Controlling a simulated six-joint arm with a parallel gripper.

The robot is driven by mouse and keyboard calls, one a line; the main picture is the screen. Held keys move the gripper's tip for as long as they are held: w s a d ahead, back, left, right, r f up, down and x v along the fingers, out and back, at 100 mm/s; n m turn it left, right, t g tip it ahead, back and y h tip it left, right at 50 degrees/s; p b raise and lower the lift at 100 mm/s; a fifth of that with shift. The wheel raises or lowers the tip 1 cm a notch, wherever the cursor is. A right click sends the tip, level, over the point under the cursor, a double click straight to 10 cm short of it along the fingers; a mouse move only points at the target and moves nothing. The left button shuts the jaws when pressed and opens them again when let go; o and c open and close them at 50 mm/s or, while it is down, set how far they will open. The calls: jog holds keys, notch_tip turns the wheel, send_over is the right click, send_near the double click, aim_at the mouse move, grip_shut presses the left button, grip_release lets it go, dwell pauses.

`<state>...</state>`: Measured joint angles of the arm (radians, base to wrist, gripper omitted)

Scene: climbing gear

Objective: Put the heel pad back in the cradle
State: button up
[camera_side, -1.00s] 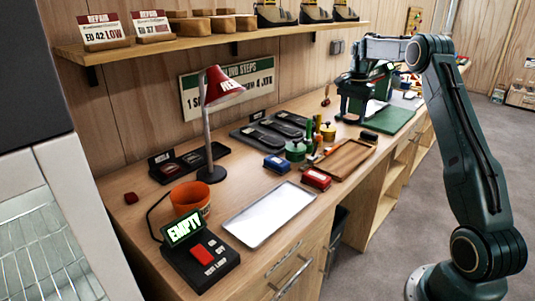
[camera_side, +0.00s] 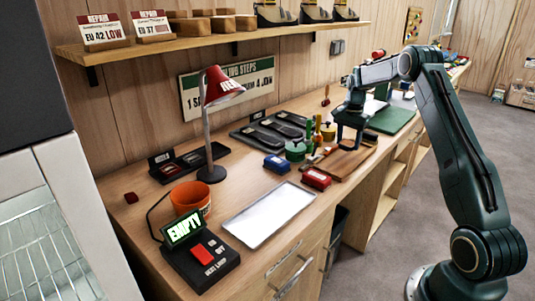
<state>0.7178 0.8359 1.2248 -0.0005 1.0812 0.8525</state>
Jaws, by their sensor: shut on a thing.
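My gripper (camera_side: 350,142) hangs over the wooden tray (camera_side: 362,161) at the right of the bench, pointing down. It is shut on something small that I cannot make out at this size. I cannot single out the heel pad for certain. A black rack (camera_side: 243,136) with several dark pads lies at the back middle. I cannot tell which of these, if either, is the cradle.
A red lamp (camera_side: 220,88) stands between the two black holders. An orange pot (camera_side: 190,196), a lit "EMPTY" device (camera_side: 198,262) and a bare pale tray (camera_side: 268,214) are in front. Blue (camera_side: 277,165) and red (camera_side: 315,179) blocks sit near the wooden tray.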

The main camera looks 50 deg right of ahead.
aim_at(348, 143)
jog(key=shift+f, duration=1.7)
jog(key=shift+f, duration=0.15)
jog(key=o, duration=0.8)
jog(key=shift+c, duration=0.2)
notch_tip(348, 143, up, 12)
jog(key=shift+r, duration=0.2)
